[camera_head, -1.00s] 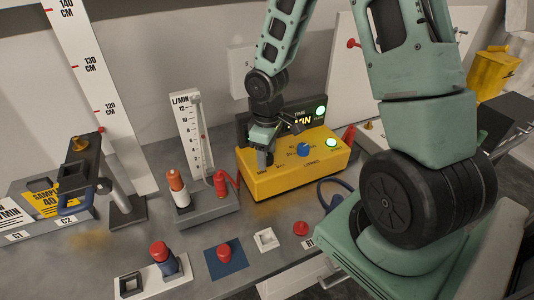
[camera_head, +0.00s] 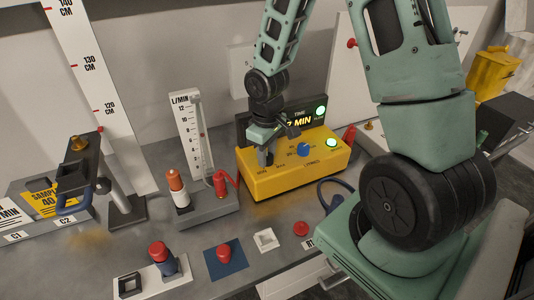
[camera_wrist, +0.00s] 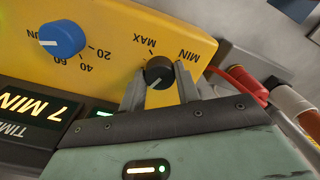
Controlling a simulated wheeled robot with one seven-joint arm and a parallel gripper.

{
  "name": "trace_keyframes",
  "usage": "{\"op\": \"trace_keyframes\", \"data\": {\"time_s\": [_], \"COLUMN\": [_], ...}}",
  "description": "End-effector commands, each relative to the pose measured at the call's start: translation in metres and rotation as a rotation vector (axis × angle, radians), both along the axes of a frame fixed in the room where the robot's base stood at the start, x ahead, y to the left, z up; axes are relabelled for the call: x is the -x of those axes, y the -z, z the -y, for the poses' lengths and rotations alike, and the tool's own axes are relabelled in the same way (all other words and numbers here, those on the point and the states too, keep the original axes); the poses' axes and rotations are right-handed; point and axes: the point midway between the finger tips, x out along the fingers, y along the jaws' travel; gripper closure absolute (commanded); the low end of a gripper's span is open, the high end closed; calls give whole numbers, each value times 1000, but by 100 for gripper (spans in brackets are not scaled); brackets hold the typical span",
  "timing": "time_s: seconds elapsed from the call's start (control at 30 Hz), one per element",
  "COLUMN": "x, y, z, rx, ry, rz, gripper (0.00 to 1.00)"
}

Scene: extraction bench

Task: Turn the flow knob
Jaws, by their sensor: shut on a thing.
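The flow knob is a small black knob (camera_wrist: 158,72) on the yellow box (camera_head: 285,183), near the MIN and MAX marks. In the wrist view my gripper (camera_wrist: 160,82) has its two grey fingers shut on this knob, one on each side. The knob's pale pointer line points to the lower left, away from both words. In the head view my gripper (camera_head: 265,160) reaches down to the box's left end and hides the knob. A blue timer knob (camera_head: 304,149) sits right of it; it also shows in the wrist view (camera_wrist: 62,38).
A flow meter (camera_head: 194,135) with an L/MIN scale stands left of the box, beside an orange-topped bottle (camera_head: 176,188) and a red fitting (camera_head: 220,182). A display (camera_head: 290,122) reading 7 MIN stands behind the box. A stand (camera_head: 122,190) is further left.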

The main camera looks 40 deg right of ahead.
Motion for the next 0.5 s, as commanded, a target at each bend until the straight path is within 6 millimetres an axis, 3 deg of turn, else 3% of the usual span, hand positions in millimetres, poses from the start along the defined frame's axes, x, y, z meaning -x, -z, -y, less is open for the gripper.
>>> {"op": "trace_keyframes", "data": {"time_s": [0.13,0.17,0.23,0.5], "x": [0,0,-1,0], "y": [0,0,0,-1], "z": [0,0,0,0], "rx": [0,0,0,0], "ry": [-1,-2,-2,-3], "rz": [1,1,1,1], "gripper": [91,65,46,46]}}
